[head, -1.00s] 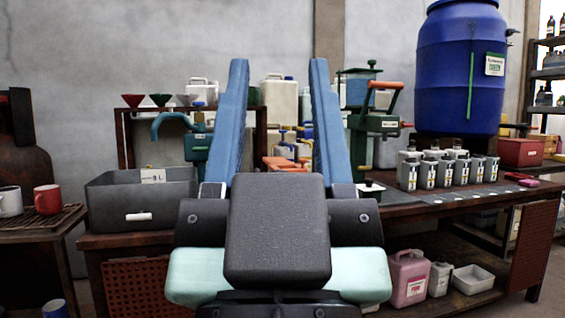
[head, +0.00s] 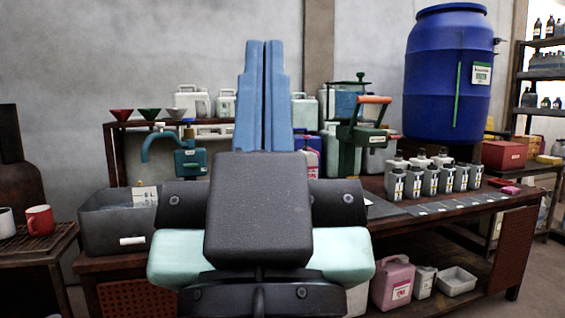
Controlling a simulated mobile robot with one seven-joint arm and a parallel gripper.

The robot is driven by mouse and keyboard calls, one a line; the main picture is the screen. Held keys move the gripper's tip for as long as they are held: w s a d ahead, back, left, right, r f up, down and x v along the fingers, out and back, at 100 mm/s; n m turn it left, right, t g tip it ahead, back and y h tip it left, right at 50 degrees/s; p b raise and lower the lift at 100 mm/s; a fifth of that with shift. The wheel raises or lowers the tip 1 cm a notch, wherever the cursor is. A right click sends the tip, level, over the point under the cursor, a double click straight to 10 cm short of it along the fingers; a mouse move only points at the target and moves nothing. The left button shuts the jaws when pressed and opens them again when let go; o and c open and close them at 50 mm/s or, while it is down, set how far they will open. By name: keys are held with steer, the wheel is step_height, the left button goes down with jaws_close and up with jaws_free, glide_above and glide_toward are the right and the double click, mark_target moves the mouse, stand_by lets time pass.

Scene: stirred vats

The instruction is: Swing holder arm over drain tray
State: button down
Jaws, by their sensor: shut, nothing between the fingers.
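My gripper (head: 264,45) has two long blue fingers pointing up in the head view, and they are pressed together with nothing between them. It stands in front of the bench. To its left is a teal device with a curved, hook-like arm (head: 156,140); I cannot tell for sure that this is the holder arm. Its arm curves out to the left, above and behind a grey open box (head: 100,228) with a white label. That box may be the drain tray, but I cannot be sure. My gripper and wrist hide the middle of the bench.
A green device with an orange handle (head: 374,99) stands right of the fingers. A large blue barrel (head: 430,75) and several grey bottles (head: 432,180) are further right. A red mug (head: 39,221) is at far left. Jugs and funnels fill the shelf behind.

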step_height(320, 180, up, 33)
steer(key=p, duration=3)
steer(key=shift+r+p, duration=0.2)
steer(key=shift+p, duration=0.15)
steer(key=shift+w, duration=0.1)
